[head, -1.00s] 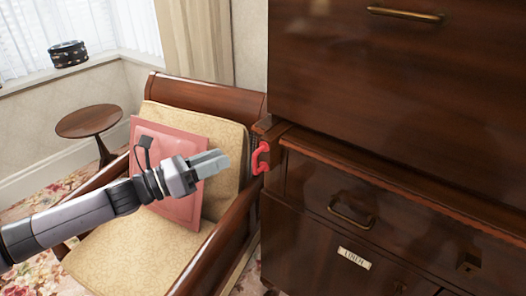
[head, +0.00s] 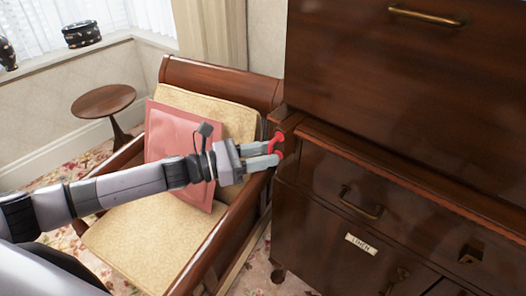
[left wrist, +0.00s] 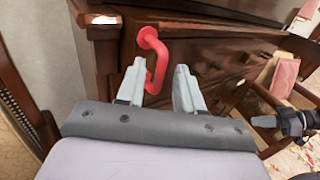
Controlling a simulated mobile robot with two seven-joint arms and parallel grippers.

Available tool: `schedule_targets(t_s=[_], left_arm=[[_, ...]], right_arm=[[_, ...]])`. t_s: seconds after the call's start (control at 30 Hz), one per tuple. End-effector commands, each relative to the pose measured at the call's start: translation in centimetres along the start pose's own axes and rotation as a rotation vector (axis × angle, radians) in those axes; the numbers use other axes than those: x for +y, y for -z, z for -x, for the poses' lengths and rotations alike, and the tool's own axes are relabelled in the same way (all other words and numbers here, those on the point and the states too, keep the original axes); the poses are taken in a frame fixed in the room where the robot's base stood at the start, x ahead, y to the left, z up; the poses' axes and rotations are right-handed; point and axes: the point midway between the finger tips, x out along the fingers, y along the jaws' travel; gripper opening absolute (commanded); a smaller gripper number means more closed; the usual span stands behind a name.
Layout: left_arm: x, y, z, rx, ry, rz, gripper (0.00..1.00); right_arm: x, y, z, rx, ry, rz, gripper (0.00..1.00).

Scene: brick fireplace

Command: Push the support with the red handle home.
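The red handle (head: 279,137) is a C-shaped pull on the end of a dark wooden support (head: 284,121) at the left corner of the cabinet (head: 325,152). Most of the support's length is hidden. My left gripper (head: 274,154) is open at the handle, its fingertips overlapping it in the head view. In the left wrist view the handle (left wrist: 151,62) shows between and just beyond the two parted fingers (left wrist: 158,88); I cannot tell whether they touch it.
An armchair (head: 225,80) with a pink cushion (head: 163,130) stands close to the cabinet's left, under my left arm. A drawer with a brass pull (head: 360,203) and a labelled front (head: 361,244) are below the support. A round side table (head: 103,101) stands at the left.

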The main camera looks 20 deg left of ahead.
Motion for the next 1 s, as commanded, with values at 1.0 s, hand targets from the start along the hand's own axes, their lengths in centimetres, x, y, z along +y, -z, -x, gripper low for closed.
schedule_targets(t_s=[1.0], left_arm=[[0.02,0.02,-0.07,0.000,-0.001,0.001,0.00]], right_arm=[[-0.05,0.02,0.03,0.000,0.001,0.001,0.00]])
